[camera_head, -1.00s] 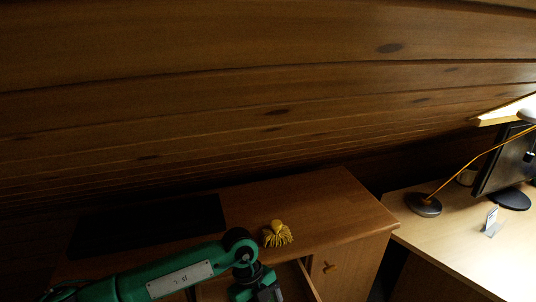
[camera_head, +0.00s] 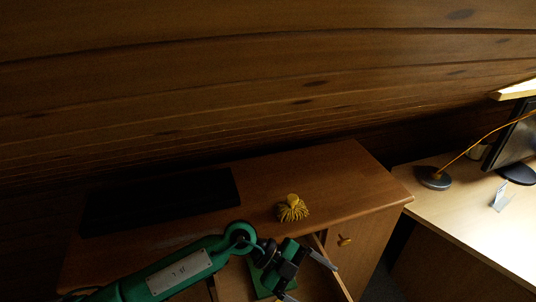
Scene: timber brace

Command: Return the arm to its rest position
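My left arm (camera_head: 180,272), green with a white label plate, reaches in from the lower left in the head view. Its dark gripper (camera_head: 312,282) is over the open drawer (camera_head: 333,272) at the front of the wooden cabinet (camera_head: 330,170). The two grey fingers are spread apart, and I see nothing between them. My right arm and gripper are not in view.
A yellow brush-like object (camera_head: 293,209) stands on the cabinet top, just beyond the gripper. A desk (camera_head: 475,225) with a lamp (camera_head: 434,179) and monitor (camera_head: 514,140) stands at right. Sloping timber boards (camera_head: 250,80) hang close overhead.

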